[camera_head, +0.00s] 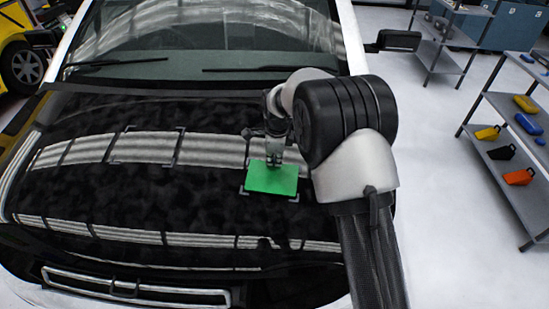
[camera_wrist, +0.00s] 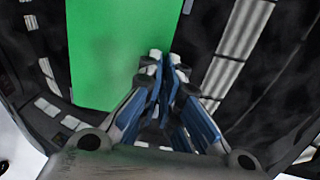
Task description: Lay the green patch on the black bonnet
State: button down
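The green patch (camera_head: 271,178) is a flat, bright rectangle over the right part of the black bonnet (camera_head: 80,190). It looks level and close to the surface. I cannot tell whether it touches. My gripper (camera_head: 274,163) points down at the middle of the patch's far edge. In the wrist view, the fingertips (camera_wrist: 166,62) are close together at the right edge of the patch (camera_wrist: 105,50), and appear shut on that edge. The fingers hide part of the patch's lower right.
Pale corner marks on the bonnet surround the patch area; another marked area (camera_head: 147,146) lies to its left. The windscreen (camera_head: 200,40) and wipers are behind. Shelves (camera_head: 520,165) with coloured items stand at the right. Most of the bonnet is clear.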

jog(key=shift+f, duration=0.7)
dwell(1.2)
jog(key=c, duration=1.7)
grip_release()
jog(key=shift+w, duration=0.15)
jog(key=shift+r, duration=0.1)
jog(key=s+d+r+n, duration=0.2)
jog(key=s+d+r, duration=0.15)
jog(key=r, duration=0.55)
jog(key=s+d+r+n, duration=0.15)
jog(key=s+r, duration=0.35)
jog(key=r, duration=0.5)
jog(key=s+d+r+n+t, duration=0.1)
jog(key=s+d+r+n, duration=0.4)
jog(key=s, duration=0.5)
jog(key=s+d+n, duration=0.2)
jog(key=s+n, duration=0.1)
jog(key=s, duration=0.4)
jog(key=s+d+f+n, duration=0.1)
jog(key=s+d+n, duration=0.1)
jog(key=s+n, duration=0.2)
jog(key=s+d+f+n+t, duration=0.1)
jog(key=s+d+n, duration=0.1)
jog(key=s, duration=0.7)
jog(key=shift+s+d+f+n+h, duration=0.15)
jog(key=shift+s+n+h, duration=0.2)
jog(key=shift+n, duration=0.4)
